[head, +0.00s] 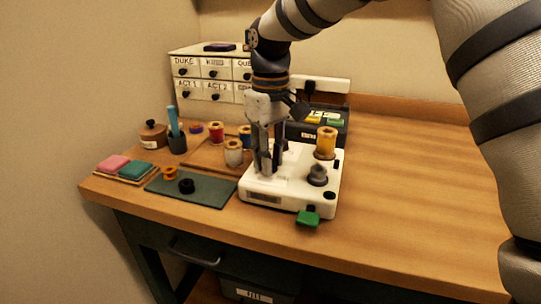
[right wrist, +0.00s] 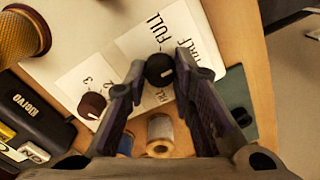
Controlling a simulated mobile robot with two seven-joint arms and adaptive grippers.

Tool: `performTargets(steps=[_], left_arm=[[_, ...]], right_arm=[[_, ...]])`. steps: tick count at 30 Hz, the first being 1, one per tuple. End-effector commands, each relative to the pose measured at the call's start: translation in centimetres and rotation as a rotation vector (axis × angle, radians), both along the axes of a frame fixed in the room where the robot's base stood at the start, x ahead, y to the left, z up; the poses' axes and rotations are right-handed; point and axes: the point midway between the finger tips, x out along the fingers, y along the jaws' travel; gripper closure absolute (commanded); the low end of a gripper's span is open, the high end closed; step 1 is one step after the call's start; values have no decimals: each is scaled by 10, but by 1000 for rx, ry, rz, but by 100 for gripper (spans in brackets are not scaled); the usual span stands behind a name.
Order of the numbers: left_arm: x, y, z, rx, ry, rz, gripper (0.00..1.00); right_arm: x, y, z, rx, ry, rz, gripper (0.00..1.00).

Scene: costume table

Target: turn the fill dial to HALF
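The white machine (head: 262,190) stands on the wooden table. In the right wrist view the dark fill dial (right wrist: 160,70) sits on its top by a label card (right wrist: 140,42) reading FULL and HALF; a third word is partly covered. The dial's white mark is on its right side, towards HALF; its exact setting I cannot tell. My right gripper (head: 269,168) points down at the machine; its fingertips (right wrist: 160,73) are on both sides of the dial and seem to touch it. The gripper hides the dial in the head view. My left gripper is not in view.
A second dial (right wrist: 93,104) with numbers sits beside the fill dial. A gold spool (head: 326,142), a grey knob (head: 317,175) and a green pedal-like piece (head: 307,218) are at the machine's right and front. Thread spools (head: 234,152) stand left. The table's right side is clear.

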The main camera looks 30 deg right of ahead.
Motion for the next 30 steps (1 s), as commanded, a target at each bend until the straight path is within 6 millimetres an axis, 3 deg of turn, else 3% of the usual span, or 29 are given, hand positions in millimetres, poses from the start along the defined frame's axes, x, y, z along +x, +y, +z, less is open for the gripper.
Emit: performTargets(steps=[1,3,13,24,30], left_arm=[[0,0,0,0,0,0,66],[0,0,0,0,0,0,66],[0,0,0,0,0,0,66],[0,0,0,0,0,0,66],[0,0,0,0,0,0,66]], right_arm=[[0,1,0,1,-1,0,66],[0,0,0,1,-1,0,56],[0,0,7,-1,-1,-1,56],[1,0,98,-1,-4,-1,56],[0,0,119,0,-1,0,56]])
